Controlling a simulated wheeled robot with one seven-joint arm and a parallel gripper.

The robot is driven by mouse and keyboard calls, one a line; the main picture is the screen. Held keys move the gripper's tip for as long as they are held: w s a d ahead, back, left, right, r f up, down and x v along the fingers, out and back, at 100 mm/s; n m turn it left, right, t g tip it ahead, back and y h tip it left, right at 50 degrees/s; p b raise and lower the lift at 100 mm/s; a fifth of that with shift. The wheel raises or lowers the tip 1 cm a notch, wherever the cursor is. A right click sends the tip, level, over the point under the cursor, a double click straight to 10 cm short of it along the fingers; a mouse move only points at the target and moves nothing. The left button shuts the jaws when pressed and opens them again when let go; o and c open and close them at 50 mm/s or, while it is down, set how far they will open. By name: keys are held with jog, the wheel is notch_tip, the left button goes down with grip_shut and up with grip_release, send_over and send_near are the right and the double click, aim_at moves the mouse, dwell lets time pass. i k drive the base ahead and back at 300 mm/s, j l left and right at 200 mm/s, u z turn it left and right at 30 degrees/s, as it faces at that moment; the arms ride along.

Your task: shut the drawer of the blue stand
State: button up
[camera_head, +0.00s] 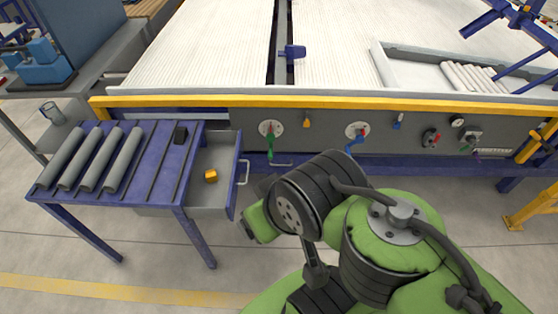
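The blue stand (150,160) is at the left, and its drawer (214,205) is pulled out to the right. The drawer's blue front (236,165) carries a pale bar handle (243,173). A small yellow-orange block (210,176) lies inside the drawer. My gripper (248,229) seems to be at the end of my green and black arm, just right of the drawer's near right corner. My arm hides most of it, so I cannot tell whether it is open or shut, or whether it touches the drawer.
Behind is a large table with a yellow rail (340,103) and a grey panel with valves (271,130). A grey bench (85,80) is at the left. Open floor lies in front.

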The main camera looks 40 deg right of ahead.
aim_at(223, 152)
jog(key=l+z, duration=0.25)
jog(key=i+u, duration=0.4)
jog(key=i+l+u, duration=0.35)
jog(key=i, duration=0.15)
jog(key=j, duration=0.1)
